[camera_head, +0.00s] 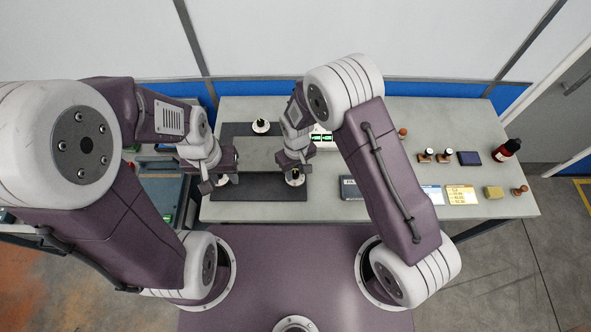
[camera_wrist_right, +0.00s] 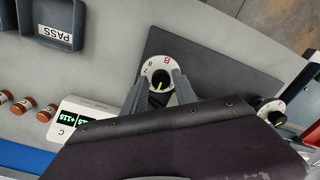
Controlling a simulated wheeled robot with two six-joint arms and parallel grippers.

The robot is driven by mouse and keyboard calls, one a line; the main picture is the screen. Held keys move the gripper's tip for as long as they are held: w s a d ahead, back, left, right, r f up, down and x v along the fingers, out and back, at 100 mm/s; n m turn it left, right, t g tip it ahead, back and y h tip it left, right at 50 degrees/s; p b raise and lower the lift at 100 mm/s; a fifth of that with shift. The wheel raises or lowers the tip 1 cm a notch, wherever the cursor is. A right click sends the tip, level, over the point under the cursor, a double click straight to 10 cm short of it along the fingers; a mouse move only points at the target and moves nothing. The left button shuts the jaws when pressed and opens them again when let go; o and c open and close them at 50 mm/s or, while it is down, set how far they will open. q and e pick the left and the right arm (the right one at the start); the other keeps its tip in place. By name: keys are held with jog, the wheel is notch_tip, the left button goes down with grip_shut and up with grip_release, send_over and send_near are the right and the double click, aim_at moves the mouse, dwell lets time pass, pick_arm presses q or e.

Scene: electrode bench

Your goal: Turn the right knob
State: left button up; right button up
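The right knob (camera_head: 295,181) sits on the dark mat near the front of the bench, below my right gripper (camera_head: 295,168). In the right wrist view it is a black knob (camera_wrist_right: 160,80) with a yellow pointer line on a white dial with a red B. The fingers of my right gripper (camera_wrist_right: 159,86) are spread on either side of the knob, with what looks like a small gap. My left gripper (camera_head: 218,180) is low over the left dial (camera_head: 223,180); its fingers are too small to judge. That dial also shows in the right wrist view (camera_wrist_right: 270,111).
A third dial (camera_head: 260,126) stands on the back dark mat. A white display box (camera_head: 321,139) with green digits is right of my right gripper. A PASS tray (camera_wrist_right: 56,25), several brown-capped pegs (camera_wrist_right: 24,107) and a dark bottle (camera_head: 507,150) are on the bench.

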jog(key=c, duration=0.5)
jog(key=shift+a, duration=0.1)
grip_shut()
jog(key=shift+n, duration=0.3)
jog(key=shift+n+b, duration=0.3)
jog(key=shift+n, duration=0.7)
jog(key=shift+w+n, duration=0.1)
jog(key=shift+n, duration=1.4)
jog(key=shift+r, duration=0.1)
jog(key=o, duration=0.9)
grip_release()
jog(key=shift+o, duration=0.4)
jog(key=shift+b, duration=0.3)
